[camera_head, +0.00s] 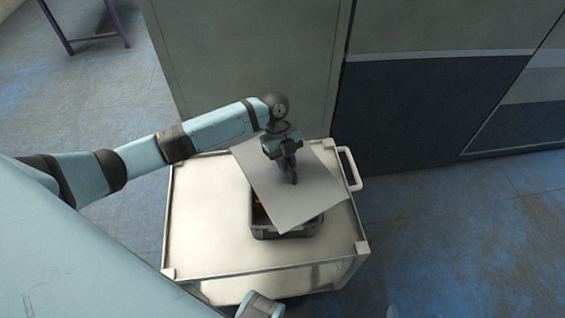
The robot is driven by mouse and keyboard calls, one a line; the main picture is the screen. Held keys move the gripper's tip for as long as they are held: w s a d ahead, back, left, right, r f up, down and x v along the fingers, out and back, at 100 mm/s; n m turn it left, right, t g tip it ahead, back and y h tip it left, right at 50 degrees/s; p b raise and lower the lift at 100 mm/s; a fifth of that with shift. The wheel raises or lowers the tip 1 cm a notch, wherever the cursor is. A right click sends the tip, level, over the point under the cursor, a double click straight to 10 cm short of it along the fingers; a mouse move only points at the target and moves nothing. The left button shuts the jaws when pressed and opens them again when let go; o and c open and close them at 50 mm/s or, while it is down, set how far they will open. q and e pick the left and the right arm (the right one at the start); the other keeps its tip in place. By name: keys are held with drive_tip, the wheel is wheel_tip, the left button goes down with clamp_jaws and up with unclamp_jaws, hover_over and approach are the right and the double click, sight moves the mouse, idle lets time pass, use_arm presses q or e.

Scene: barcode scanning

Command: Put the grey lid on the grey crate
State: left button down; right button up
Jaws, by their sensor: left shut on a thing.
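The grey lid (310,195) is a flat pale sheet, turned at an angle above the trolley. My left gripper (290,172) is over the lid and shut on it from above. The grey crate (288,232) stands on the trolley under the lid. Its front wall and left edge show, with something orange inside; the lid hides the rest. The lid lies askew to the crate and sticks out past it at the back. I cannot tell whether the lid touches the rim. My right gripper is not in view.
The crate stands on a metal trolley (205,215) with raised white corners and a handle (350,168) at the right. The trolley top is bare left of the crate. Grey cabinets (245,60) stand close behind. A purple-legged table (60,28) is at the far left.

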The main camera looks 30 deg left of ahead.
use_arm(q)
drive_tip(key=shift+w+a+f+m+g+y+b, duration=0.2)
drive_tip(key=shift+w+a+m+b, duration=0.1)
drive_tip(key=shift+m, duration=0.3)
drive_tip(key=shift+w+a+f+m+g+y+b, duration=0.1)
drive_tip(key=shift+w+a+f+m+y+b, duration=0.15)
drive_tip(key=shift+m, duration=0.35)
drive_tip(key=m, duration=0.1)
drive_tip(key=w+a+m+g+b, duration=0.1)
drive_tip(key=m, duration=0.1)
drive_tip(key=shift+a+r+y, duration=0.1)
drive_tip(key=shift+r+y, duration=0.1)
drive_tip(key=shift+y, duration=0.15)
wheel_tip(320, 180, down, 3)
drive_tip(key=b, duration=0.2)
drive_tip(key=shift+f+b, duration=0.1)
drive_tip(key=shift+b, duration=0.3)
drive_tip(key=shift+f+b, duration=0.65)
drive_tip(key=shift+f, duration=0.05)
wheel_tip(320, 180, down, 4)
drive_tip(key=b, duration=0.2)
drive_tip(key=shift+b, duration=0.4)
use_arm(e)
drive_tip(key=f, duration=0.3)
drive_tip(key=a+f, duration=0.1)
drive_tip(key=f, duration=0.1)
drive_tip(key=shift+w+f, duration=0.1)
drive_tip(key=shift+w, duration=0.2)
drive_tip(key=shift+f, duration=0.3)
